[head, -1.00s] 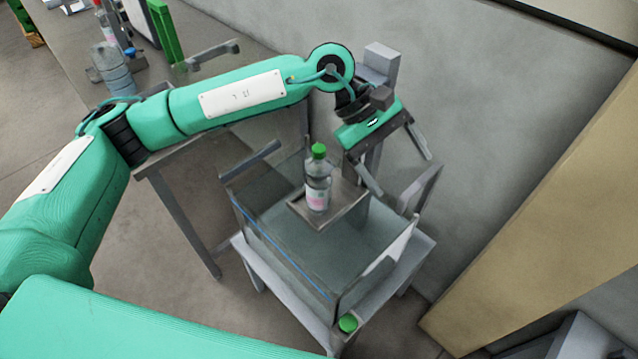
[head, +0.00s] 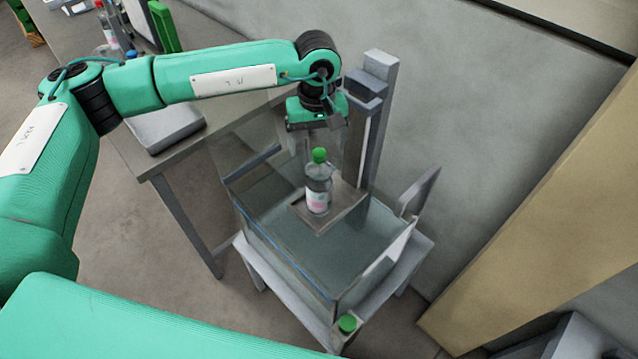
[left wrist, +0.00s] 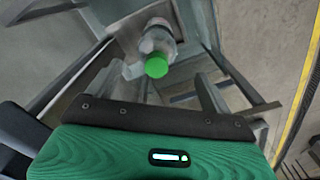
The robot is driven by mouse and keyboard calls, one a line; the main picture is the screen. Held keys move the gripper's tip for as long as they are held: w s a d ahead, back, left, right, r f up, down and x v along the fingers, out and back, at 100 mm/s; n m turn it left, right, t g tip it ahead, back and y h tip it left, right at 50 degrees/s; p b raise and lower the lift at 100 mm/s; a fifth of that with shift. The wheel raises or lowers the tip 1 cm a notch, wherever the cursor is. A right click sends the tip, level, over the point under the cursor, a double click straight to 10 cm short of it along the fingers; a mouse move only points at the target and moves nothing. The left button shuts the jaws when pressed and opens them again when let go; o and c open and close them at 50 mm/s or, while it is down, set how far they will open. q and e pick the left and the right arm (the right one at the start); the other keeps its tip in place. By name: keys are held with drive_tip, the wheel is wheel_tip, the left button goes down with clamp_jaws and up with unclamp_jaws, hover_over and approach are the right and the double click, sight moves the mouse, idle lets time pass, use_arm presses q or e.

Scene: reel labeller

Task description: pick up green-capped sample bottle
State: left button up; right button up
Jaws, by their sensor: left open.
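The green-capped sample bottle (head: 317,188) stands upright on a small grey tray (head: 345,212) inside a clear-walled box (head: 285,262). It is a clear bottle with a pale pink-and-white label. My left gripper (head: 321,140) is just above and behind its cap in the head view, pointing down, open and empty. The fingers are hard to make out there. In the left wrist view the green cap (left wrist: 156,66) shows ahead of the gripper body, with the bottle's body partly seen beyond it. No contact is visible. My right gripper is out of view.
The box sits on a grey stand (head: 250,272) with a green button (head: 347,323) at its front. A grey post (head: 375,125) rises behind the box, and an upright plate (head: 419,190) stands at its right. A worktable (head: 170,160) lies to the left.

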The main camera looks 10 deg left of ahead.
sight(319, 151)
use_arm(q)
drive_tip(key=shift+f, duration=0.35)
drive_tip(key=shift+d+f+p, duration=0.1)
drive_tip(key=shift+f+p, duration=0.4)
wheel_tip(319, 151, down, 4)
drive_tip(key=shift+w+d+r+p, duration=0.1)
drive_tip(key=shift+w+r+p, duration=0.1)
drive_tip(key=shift+p, duration=0.6)
drive_tip(key=shift+f, duration=0.4)
clamp_jaws()
